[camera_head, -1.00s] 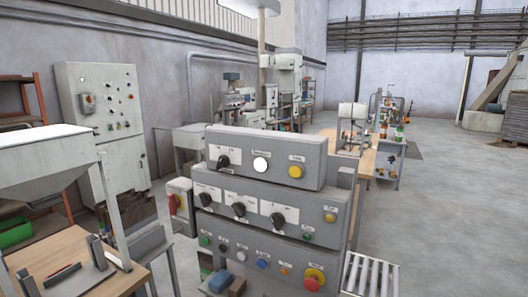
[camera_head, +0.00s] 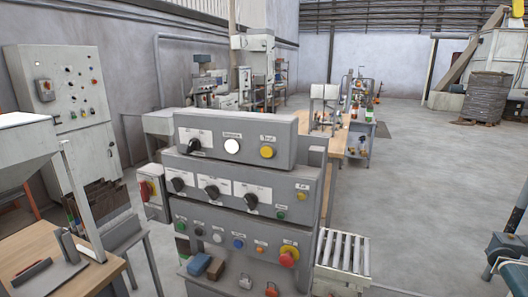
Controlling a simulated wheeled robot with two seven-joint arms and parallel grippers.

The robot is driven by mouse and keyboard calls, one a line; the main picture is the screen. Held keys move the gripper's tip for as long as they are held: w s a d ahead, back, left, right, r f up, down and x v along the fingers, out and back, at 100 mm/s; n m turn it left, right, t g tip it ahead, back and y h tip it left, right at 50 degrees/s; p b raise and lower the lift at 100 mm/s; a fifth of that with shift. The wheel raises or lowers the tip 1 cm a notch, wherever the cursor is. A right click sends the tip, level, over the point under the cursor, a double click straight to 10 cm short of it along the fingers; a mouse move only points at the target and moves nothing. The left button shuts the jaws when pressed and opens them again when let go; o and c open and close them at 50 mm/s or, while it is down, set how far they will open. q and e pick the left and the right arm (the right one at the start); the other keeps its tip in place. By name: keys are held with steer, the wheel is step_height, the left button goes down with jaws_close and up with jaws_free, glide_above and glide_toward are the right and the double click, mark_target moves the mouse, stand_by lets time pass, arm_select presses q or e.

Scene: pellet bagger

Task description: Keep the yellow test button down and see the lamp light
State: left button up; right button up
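A grey control console stands in the middle, with stepped panels. On its top panel (camera_head: 285,133) are a black knob, a round white lamp (camera_head: 232,146) and a large yellow button (camera_head: 268,152). The lamp face looks plain white; I cannot tell whether it is lit. A smaller yellow button (camera_head: 301,196) sits at the right of the middle panel. The labels are too small to read surely. Neither gripper is in view, and nothing touches the buttons.
A red mushroom button (camera_head: 289,256) is on the lower panel. A blue block (camera_head: 199,265) lies at the console's front. A roller conveyor (camera_head: 342,250) is to its right, a wooden table (camera_head: 30,247) to its left. Open floor (camera_head: 420,190) lies at right.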

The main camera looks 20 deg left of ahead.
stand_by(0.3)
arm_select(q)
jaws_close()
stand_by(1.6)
